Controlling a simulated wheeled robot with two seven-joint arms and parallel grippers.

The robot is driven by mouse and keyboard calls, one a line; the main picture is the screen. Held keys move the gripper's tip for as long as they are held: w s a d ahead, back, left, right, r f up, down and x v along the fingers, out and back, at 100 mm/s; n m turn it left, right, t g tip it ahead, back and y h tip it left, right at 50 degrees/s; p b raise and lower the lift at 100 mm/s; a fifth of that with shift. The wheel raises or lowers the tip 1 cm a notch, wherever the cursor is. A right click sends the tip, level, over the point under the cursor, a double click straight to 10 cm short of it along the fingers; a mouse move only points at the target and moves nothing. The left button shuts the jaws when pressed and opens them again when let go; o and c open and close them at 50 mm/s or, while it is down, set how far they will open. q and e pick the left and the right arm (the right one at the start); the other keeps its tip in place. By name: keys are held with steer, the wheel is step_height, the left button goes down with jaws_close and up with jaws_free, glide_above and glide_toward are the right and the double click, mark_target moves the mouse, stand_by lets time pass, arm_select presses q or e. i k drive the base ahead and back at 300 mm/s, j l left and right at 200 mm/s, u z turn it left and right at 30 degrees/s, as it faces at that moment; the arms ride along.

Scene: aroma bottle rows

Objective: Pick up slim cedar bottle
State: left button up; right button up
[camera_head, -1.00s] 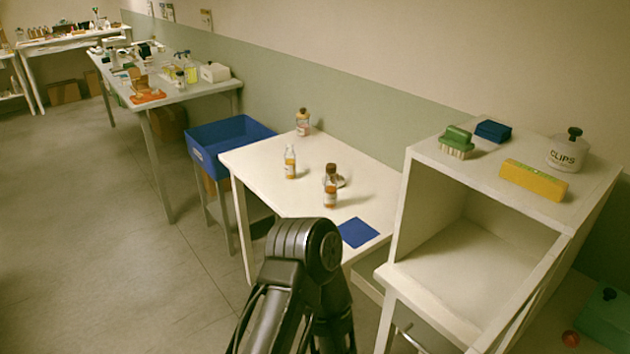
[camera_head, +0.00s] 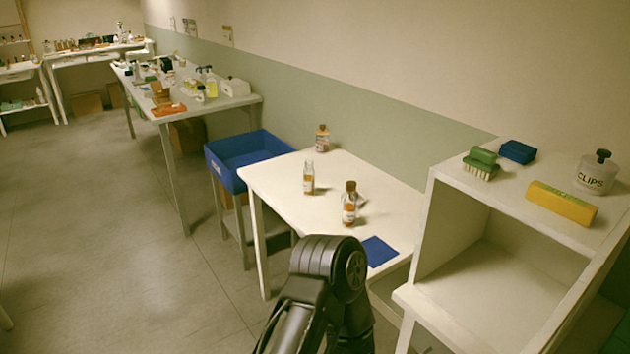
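Three small bottles with amber contents or labels stand upright on a white table. One with a pale cap (camera_head: 308,180) is at the table's left side. One with a brown cap (camera_head: 349,208) is nearer to me, with a pale object partly hidden behind it. The third bottle (camera_head: 322,138) stands at the back corner. The labels are too small to read, so I cannot tell which one is the slim cedar bottle. Neither gripper shows; only a black arm joint of mine is at the bottom, in front of the table.
A blue mat (camera_head: 379,251) lies at the white table's (camera_head: 290,186) near right corner. A white open cubby (camera_head: 520,265) stands at right, with a brush (camera_head: 481,163), a yellow block (camera_head: 561,203) and a clips jar (camera_head: 597,173) on top. A blue bin (camera_head: 240,153) is left of the table. The left floor is clear.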

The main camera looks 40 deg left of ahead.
mark_target(308, 171)
steer(key=j+z, duration=0.2)
steer(key=j, duration=0.25)
steer(key=j+z, duration=0.15)
steer(key=j, duration=0.3)
steer(key=k+j+z, duration=0.2)
steer(key=j, duration=0.2)
steer(key=j+z, duration=0.15)
steer(key=j, duration=0.3)
steer(key=k+j+z, duration=0.2)
steer(key=j, duration=0.2)
steer(key=k+j+z, duration=0.15)
steer(key=j, duration=0.25)
steer(key=k+j+z, duration=0.2)
steer(key=j, duration=0.15)
steer(key=k+j+z, duration=0.15)
steer(key=j, duration=0.35)
steer(key=k+j+z, duration=0.15)
steer(key=k+j, duration=0.25)
steer(key=k+j+z, duration=0.15)
steer(key=k+j, duration=0.15)
steer(key=j, duration=0.25)
